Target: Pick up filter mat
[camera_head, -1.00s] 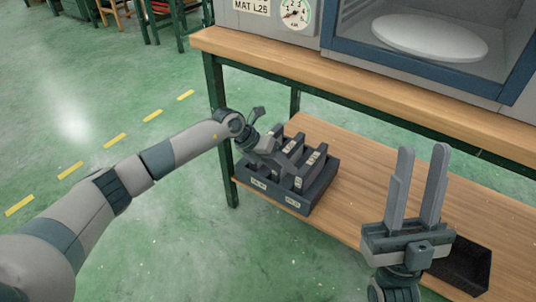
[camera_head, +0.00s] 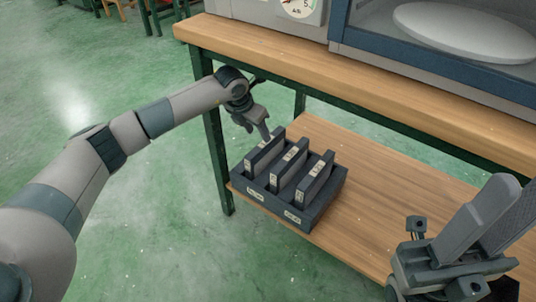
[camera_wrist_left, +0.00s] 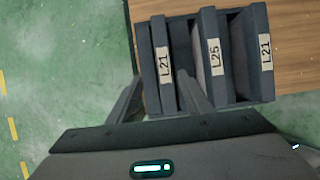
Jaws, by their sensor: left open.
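Three dark, upright filter mats stand in slots of a dark rack (camera_head: 262,204) on the lower wooden shelf. In the left wrist view their labels read L21 on the left mat (camera_wrist_left: 163,75), L25 on the middle mat (camera_wrist_left: 213,85) and L21 on the right mat (camera_wrist_left: 262,55). The left mat (camera_head: 264,154), middle mat (camera_head: 288,165) and right mat (camera_head: 315,180) also show in the head view. My left gripper (camera_head: 264,134) is open and empty at the rack's back left. Its fingers (camera_wrist_left: 160,88) appear on either side of the left mat; contact is unclear. My right gripper (camera_head: 492,222) is open and empty.
The wooden table top (camera_head: 380,78) overhangs the lower shelf (camera_head: 375,190). A grey machine with a dial (camera_head: 299,6) and a chamber with a white disc (camera_head: 465,30) stand on it. A green table leg (camera_head: 217,165) is left of the rack.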

